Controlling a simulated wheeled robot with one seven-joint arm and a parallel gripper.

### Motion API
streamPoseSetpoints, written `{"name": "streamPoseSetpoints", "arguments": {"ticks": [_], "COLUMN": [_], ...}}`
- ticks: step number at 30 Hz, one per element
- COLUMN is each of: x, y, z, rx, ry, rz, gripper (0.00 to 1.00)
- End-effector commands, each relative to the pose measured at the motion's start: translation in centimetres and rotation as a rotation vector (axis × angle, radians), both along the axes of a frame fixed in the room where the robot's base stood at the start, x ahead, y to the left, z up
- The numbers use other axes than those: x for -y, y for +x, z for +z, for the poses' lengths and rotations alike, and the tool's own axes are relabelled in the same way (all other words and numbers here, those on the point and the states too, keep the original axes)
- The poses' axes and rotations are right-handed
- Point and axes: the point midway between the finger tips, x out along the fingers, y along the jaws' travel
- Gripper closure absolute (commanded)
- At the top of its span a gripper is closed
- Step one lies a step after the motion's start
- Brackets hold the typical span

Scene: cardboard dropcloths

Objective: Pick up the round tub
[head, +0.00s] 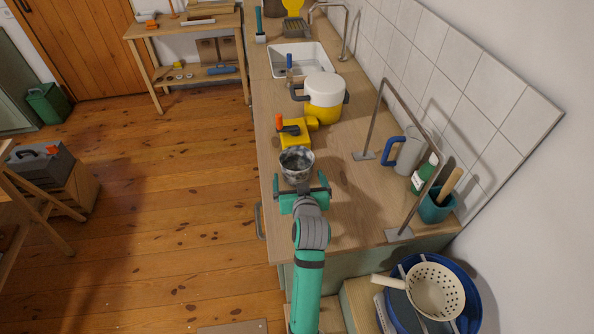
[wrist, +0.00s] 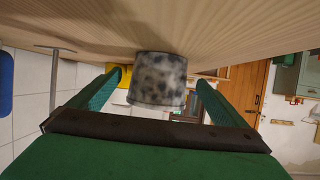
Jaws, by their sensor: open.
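The round tub (head: 297,163) is a grey, dark-mottled cup shape standing on the wooden counter, near its left edge. In the wrist view the tub (wrist: 157,78) shows in the middle, ahead of and between the two green fingers. My gripper (head: 302,190) is open and empty, on the near side of the tub. In the wrist view my gripper (wrist: 158,95) has its fingers spread wider than the tub. I cannot tell whether the fingertips reach past the tub's near side.
A yellow tool with an orange part (head: 294,134) lies just behind the tub. A yellow and white pot (head: 323,98) stands farther back, before the sink (head: 300,58). A metal rail frame (head: 412,150), a grey jug (head: 408,153) and a green bottle (head: 424,174) are at the right.

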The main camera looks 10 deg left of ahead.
Motion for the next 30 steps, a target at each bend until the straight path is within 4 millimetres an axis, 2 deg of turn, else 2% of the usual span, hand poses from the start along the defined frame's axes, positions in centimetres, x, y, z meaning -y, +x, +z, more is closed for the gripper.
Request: {"name": "streamPoseSetpoints", "arguments": {"ticks": [8, 17, 21, 24, 30], "x": [-1.0, -1.1, -1.1, -1.1, -1.1], "y": [3.0, 3.3, 3.3, 3.3, 3.3], "z": [-1.5, -1.7, -1.7, -1.7, -1.6], "rx": [0.001, 0.0, 0.0, 0.0, 0.002], "ry": [0.0, 0.0, 0.0, 0.0, 0.0], "rz": [-0.002, -0.002, -0.002, -0.002, -0.002], "gripper": [0.03, 0.03, 0.37, 0.57, 0.57]}}
